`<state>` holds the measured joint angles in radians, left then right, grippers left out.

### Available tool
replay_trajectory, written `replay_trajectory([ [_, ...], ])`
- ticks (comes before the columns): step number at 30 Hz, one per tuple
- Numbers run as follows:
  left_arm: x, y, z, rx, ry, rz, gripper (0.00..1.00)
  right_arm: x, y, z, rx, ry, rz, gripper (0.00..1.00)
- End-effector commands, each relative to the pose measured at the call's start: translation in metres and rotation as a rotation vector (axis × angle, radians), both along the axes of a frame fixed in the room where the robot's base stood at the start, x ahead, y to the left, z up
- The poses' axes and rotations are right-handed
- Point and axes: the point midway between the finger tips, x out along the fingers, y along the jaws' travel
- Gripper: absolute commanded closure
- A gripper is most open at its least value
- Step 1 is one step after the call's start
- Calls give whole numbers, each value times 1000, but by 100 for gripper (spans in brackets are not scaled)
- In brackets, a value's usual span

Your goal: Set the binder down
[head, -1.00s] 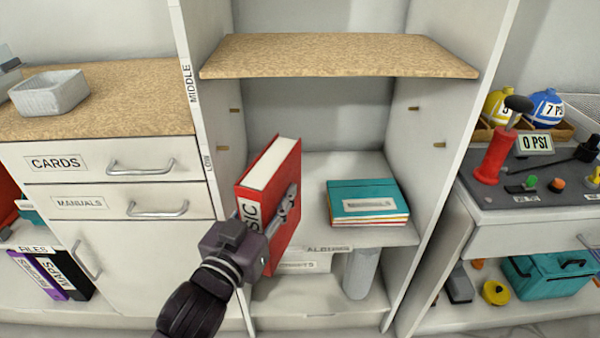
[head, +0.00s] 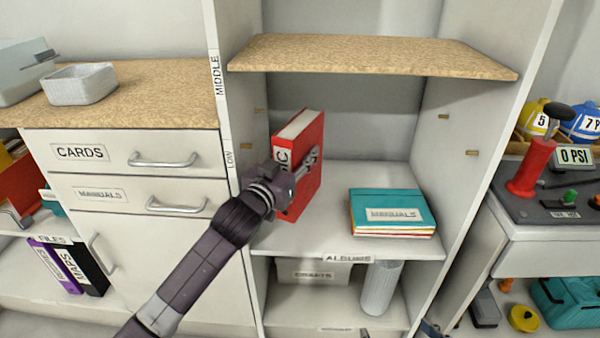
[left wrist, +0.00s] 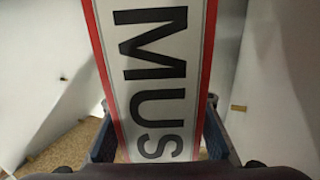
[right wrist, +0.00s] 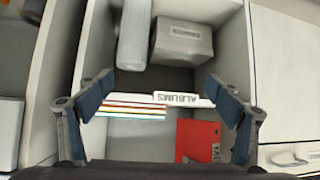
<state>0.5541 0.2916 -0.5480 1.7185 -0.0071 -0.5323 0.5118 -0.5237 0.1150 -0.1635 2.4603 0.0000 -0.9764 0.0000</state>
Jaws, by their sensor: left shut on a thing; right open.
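The red binder (head: 308,165) stands upright inside the middle bay, left of the manuals. I cannot tell if its base touches the shelf board (head: 330,238). My left gripper (head: 297,172) is shut on its spine side. In the left wrist view the binder's white spine label (left wrist: 155,80), reading MUS, fills the space between the fingers. The binder also shows in the right wrist view (right wrist: 196,138). My right gripper (right wrist: 160,98) is open and empty, facing the shelves; only a bit of it shows at the head view's bottom edge (head: 430,328).
A stack of manuals (head: 390,210) lies on the same board, right of the binder. A cork-coloured shelf (head: 370,57) is above. Below are a grey box (head: 312,271) and a grey cylinder (head: 381,287). The board behind and between binder and manuals is clear.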

Motion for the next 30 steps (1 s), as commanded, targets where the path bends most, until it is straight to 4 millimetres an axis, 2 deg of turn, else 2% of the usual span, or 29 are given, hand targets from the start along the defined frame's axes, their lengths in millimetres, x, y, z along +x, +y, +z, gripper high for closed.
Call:
replay_trajectory([
  [3,0,0,-6,-1,-9,-1,100,13,6,14,20,-85,7,15],
  [11,0,0,-14,0,-9,0,100,24,11,30,39,-165,12,15],
  [14,0,0,-23,-1,-8,-1,100,32,15,43,55,-232,17,15],
  [19,0,0,-40,-1,-8,0,100,47,23,77,93,-395,27,15],
  [24,2,0,-45,-2,-10,-1,100,53,28,106,124,-517,34,15],
  [30,3,0,-45,-2,-10,-1,100,55,30,118,136,-565,37,15],
])
